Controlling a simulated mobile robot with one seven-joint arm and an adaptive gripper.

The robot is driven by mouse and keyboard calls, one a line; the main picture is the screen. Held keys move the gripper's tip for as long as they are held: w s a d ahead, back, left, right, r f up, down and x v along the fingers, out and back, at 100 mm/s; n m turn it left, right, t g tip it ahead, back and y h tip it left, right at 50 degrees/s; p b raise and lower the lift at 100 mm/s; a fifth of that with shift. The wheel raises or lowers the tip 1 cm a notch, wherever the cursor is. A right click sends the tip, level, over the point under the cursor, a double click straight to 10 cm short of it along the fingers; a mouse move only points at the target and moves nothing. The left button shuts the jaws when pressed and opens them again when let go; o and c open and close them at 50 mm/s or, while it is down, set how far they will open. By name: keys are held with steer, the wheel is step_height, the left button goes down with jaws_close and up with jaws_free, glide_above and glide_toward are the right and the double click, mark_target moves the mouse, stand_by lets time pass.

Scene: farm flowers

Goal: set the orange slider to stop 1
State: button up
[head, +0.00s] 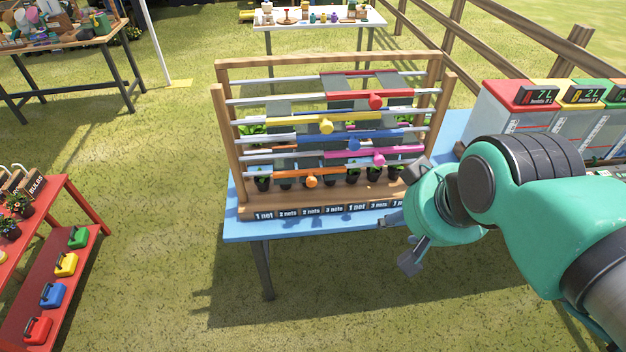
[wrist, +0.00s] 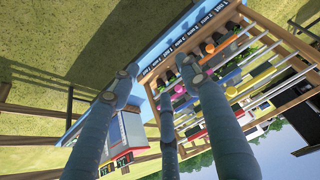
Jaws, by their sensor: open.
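The orange slider (head: 311,181) is a round knob on the lowest rail of a wooden rack (head: 226,140), left of the rack's middle. It also shows in the wrist view (wrist: 209,48), beyond one fingertip and seemingly apart from it. Small labels (head: 310,212) run along the rack's front plank; which one marks stop 1 I cannot tell. My gripper (head: 401,240) is open and empty, in front of the rack's right end, right of the orange slider. In the wrist view its spread fingers (wrist: 160,75) point toward the rack.
Pink (head: 379,160), blue (head: 355,144), yellow (head: 327,126) and red (head: 376,101) knobs sit on the higher rails. Potted plants (head: 263,180) stand behind the rails. The blue table (head: 234,226) carries the rack, with coloured bins (head: 510,110) at right. Grass is free in front.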

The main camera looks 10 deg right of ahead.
steer(key=w+a+f+t+y+p, duration=0.1)
steer(key=w+a+f+t, duration=0.1)
steer(key=w+a+f, duration=0.45)
steer(key=w+a+f+t+y+p, duration=0.1)
steer(key=w+a+f, duration=0.15)
steer(key=w, duration=0.75)
steer(key=t+h+p, duration=0.2)
steer(key=t, duration=0.3)
glide_toward(312, 184)
steer(key=r+v, duration=0.1)
steer(key=v, duration=0.3)
steer(key=shift+s+a+f, duration=0.1)
steer(key=shift+b, duration=0.3)
steer(key=shift+b+x, duration=1.35)
steer(key=shift+x, duration=5.55)
steer(key=shift+f, duration=0.2)
steer(key=shift+s, duration=0.1)
jaws_close()
